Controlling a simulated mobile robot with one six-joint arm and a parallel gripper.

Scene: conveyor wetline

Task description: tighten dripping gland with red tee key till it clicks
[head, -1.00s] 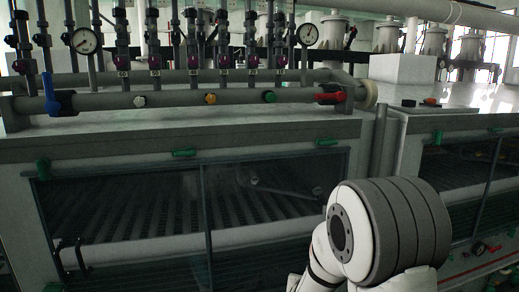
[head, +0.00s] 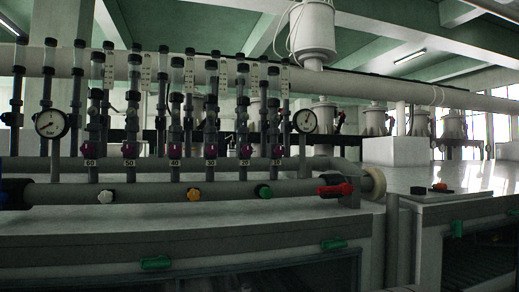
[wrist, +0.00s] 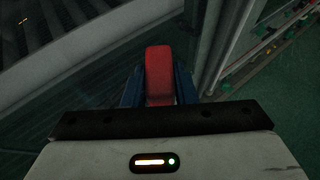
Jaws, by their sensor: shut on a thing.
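My gripper (wrist: 158,88) shows in the wrist view with its blue fingers shut on a red block-like piece (wrist: 159,66), which looks like the handle of the red tee key. The rest of the key is hidden. In the head view a row of upright tubes with purple fittings (head: 174,149) stands on a grey pipe manifold, with number tags such as 60, 50 and 40 below the fittings. I cannot make out a drip, so I cannot tell which gland is dripping. My gripper is not in the head view.
A lower pipe (head: 230,192) carries white, yellow and green knobs and a red-handled valve (head: 334,190). Pressure gauges flank the tubes, at left (head: 52,123) and right (head: 304,121). A white box (head: 394,151) stands at right. Green floor (wrist: 285,105) shows in the wrist view.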

